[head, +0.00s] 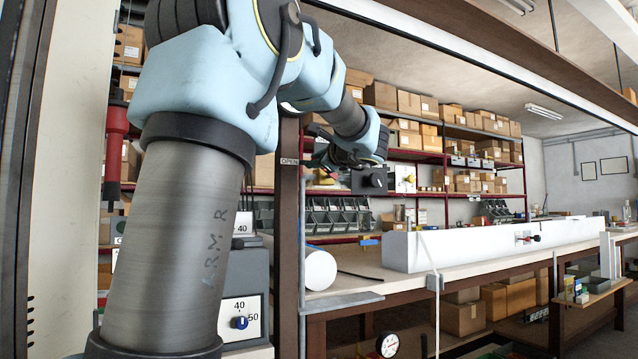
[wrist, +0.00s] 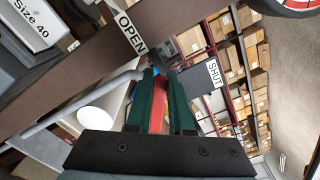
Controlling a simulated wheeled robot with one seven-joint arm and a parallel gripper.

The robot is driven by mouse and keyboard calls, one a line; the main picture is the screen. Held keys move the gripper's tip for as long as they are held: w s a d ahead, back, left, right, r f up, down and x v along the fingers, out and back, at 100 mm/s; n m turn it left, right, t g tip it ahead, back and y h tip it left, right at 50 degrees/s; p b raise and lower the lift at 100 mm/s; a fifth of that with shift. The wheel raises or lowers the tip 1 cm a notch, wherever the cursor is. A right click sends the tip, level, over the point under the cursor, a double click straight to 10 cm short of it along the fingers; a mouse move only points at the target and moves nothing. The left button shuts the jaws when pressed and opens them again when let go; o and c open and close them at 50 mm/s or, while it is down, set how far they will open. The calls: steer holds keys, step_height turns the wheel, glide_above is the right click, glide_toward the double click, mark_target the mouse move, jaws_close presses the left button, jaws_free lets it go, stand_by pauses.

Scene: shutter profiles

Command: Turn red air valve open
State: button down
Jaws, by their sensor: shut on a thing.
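My gripper (wrist: 160,76) shows in the wrist view with its two green fingers shut on a red handle (wrist: 159,105), which I take as the red air valve. The fingers hide its sides, and its pivot is not clear. An OPEN label (wrist: 131,31) is up and left of the fingertips; a SHUT label (wrist: 214,72) is to their right. The red handle lies between the two labels. In the head view my arm reaches to the post by the OPEN label (head: 290,161); the red handle cannot be made out there.
A long white profile (head: 460,248) lies on the bench. A gauge (head: 388,344) is low in front. Shelves with boxes (head: 410,103) fill the back.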

steer(key=f+n+b, duration=0.1)
steer(key=n+b, duration=0.1)
steer(key=b, duration=0.2)
steer(key=f+n+b, duration=0.1)
steer(key=n+b, duration=0.1)
steer(key=b, duration=0.2)
steer(key=a+f+n+b, duration=0.1)
steer(key=f+n+b, duration=0.1)
steer(key=b, duration=0.2)
steer(key=shift+s+n+b, duration=0.25)
steer(key=shift+n+b, duration=0.05)
steer(key=shift+n, duration=0.1)
steer(key=c, duration=0.8)
jaws_free()
steer(key=shift+r, duration=0.1)
steer(key=shift+s, duration=0.1)
steer(key=v, duration=1)
steer(key=shift+s+b, duration=0.25)
steer(key=shift+b, duration=0.05)
steer(key=shift+d, duration=0.15)
